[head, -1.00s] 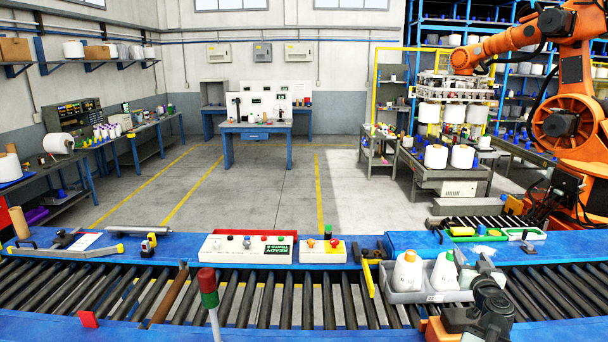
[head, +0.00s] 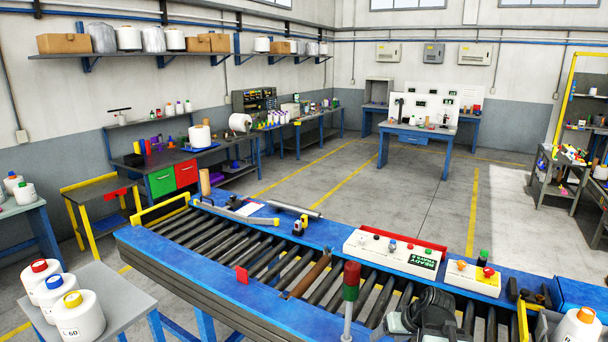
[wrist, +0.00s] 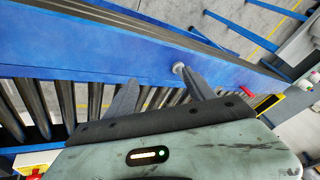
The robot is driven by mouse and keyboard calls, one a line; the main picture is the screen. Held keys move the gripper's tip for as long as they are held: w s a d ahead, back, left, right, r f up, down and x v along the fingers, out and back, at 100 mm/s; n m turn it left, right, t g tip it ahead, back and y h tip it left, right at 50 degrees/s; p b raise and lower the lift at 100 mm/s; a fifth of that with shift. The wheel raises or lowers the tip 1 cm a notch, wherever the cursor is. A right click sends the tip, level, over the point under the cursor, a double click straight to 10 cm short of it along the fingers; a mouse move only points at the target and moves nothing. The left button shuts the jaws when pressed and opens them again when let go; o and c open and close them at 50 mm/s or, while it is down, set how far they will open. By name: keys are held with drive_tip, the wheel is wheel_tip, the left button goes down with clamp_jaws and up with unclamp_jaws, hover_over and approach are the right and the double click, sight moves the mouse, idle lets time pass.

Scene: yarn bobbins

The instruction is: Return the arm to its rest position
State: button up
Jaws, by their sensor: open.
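My arm shows at the bottom right of the head view, a dark joint with a pale grey-green part (head: 428,318) over the roller conveyor (head: 262,262). In the wrist view my gripper (wrist: 155,82) has its two dark fingers spread apart, with nothing held between them. The fingers point over the conveyor's rollers (wrist: 62,105) towards its blue side rail (wrist: 110,50). The gripper's tips cannot be made out in the head view.
A red and green signal lamp (head: 351,282) stands beside my arm. Control boxes (head: 395,253) sit on the conveyor's far rail. A white bobbin (head: 577,330) is cut off at lower right. Bobbins (head: 78,318) stand on a grey table at lower left. Open floor (head: 345,190) lies beyond.

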drive_tip(key=s+a+f+g+h, duration=0.1)
drive_tip(key=s+a+g, duration=0.15)
drive_tip(key=a, duration=0.35)
drive_tip(key=s+a+f+g+h, duration=0.2)
drive_tip(key=s+a, duration=0.1)
drive_tip(key=a, duration=0.3)
wheel_tip(320, 180, down, 22)
drive_tip(key=b, duration=2.2)
drive_tip(key=shift+s+a, duration=0.15)
drive_tip(key=shift+s, duration=0.3)
